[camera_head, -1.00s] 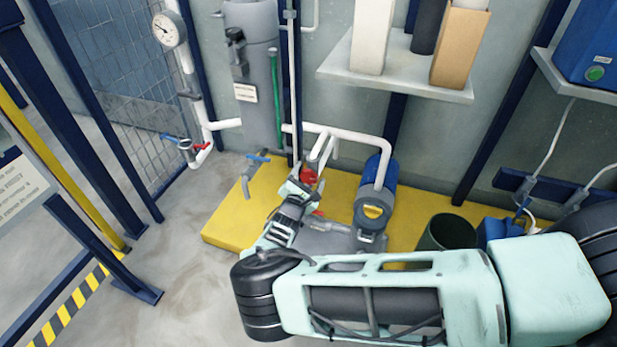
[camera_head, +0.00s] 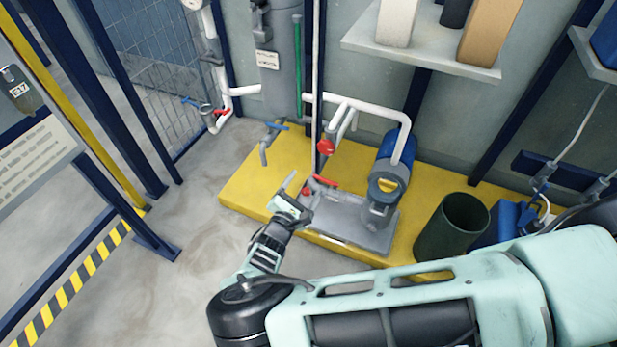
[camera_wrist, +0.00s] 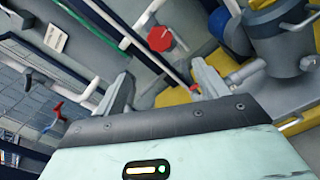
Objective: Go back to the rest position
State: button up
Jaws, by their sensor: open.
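My gripper (camera_head: 298,192) is in the head view at the end of my pale green arm, above the front edge of the yellow platform (camera_head: 245,182). In the wrist view, my gripper (camera_wrist: 165,88) has its two grey fingers spread apart with nothing between them. A red valve handle (camera_wrist: 160,39) shows beyond the fingers in the wrist view, apart from them. In the head view a red handle (camera_head: 325,147) sits on the piping just right of my gripper.
A blue pump (camera_head: 393,155) on a grey base and a dark green bin (camera_head: 452,228) stand on the right. A shelf (camera_head: 420,55) juts from the wall above. Grey floor (camera_head: 190,240) is clear between.

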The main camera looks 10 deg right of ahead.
jog(key=shift+s+a, duration=0.1)
jog(key=shift+s, duration=0.05)
dwell(0.4)
jog(key=s+d+r+m+g+y, duration=0.2)
jog(key=s+r+m+g+y, duration=0.45)
jog(key=s+r, duration=0.9)
jog(key=s+d+r+m+g+y, duration=0.4)
jog(key=s+r+m+g, duration=0.6)
jog(key=r, duration=0.9)
notch_tip(320, 180, up, 23)
jog(key=s+a+n+t+p, duration=0.1)
jog(key=s+t+p, duration=0.1)
jog(key=p, duration=2)
jog(key=shift+a+f+n+y, duration=0.15)
jog(key=shift+a+n+y, duration=0.05)
jog(key=shift+n+y, duration=0.15)
